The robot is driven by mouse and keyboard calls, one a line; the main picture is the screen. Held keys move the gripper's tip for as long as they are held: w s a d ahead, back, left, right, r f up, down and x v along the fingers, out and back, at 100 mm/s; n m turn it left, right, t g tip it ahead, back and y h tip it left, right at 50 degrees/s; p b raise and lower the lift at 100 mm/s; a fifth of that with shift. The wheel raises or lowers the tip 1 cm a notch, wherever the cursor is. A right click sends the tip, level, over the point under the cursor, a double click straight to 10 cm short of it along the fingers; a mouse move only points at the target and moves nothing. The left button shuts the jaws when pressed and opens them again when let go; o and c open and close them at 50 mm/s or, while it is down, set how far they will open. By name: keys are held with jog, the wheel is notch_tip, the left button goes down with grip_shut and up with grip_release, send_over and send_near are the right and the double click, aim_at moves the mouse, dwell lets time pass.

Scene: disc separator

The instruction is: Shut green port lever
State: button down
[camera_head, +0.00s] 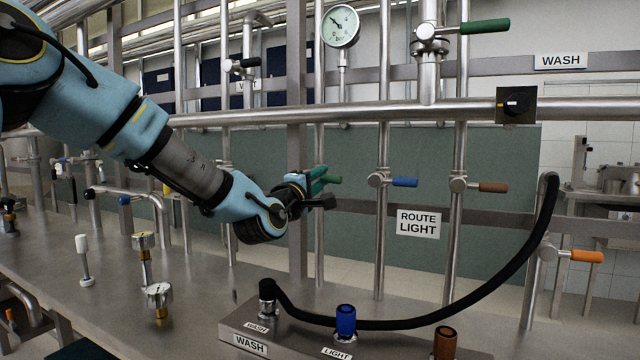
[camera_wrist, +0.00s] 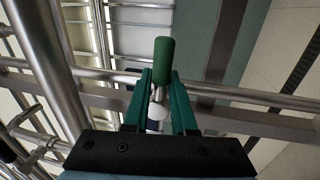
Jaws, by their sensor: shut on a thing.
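The green port lever (camera_head: 334,180) shows at my gripper in the head view, its green grip pointing right past the fingertips. In the wrist view the green grip (camera_wrist: 164,60) stands beyond the fingertips, with its pale metal stem running down between the fingers. My gripper (camera_head: 312,182) has teal fingers and comes in from the left. It is shut on the lever, with a finger (camera_wrist: 140,100) on each side in the wrist view. The lever's pivot and valve body are mostly hidden behind my gripper.
Blue (camera_head: 405,182) and brown (camera_head: 493,187) levers sit on pipes to the right. Another green-handled lever (camera_head: 485,27) is higher up. A horizontal pipe (camera_head: 390,110) runs above my gripper. A black hose (camera_head: 450,310) loops below right.

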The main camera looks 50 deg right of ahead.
jog(key=shift+r+n, duration=0.1)
jog(key=shift+n, duration=0.3)
jog(key=c, duration=0.7)
grip_release()
jog(key=shift+c, duration=0.2)
jog(key=b+v, duration=0.1)
jog(key=v, duration=0.9)
jog(key=shift+a+b, duration=0.4)
jog(key=shift+f, duration=0.2)
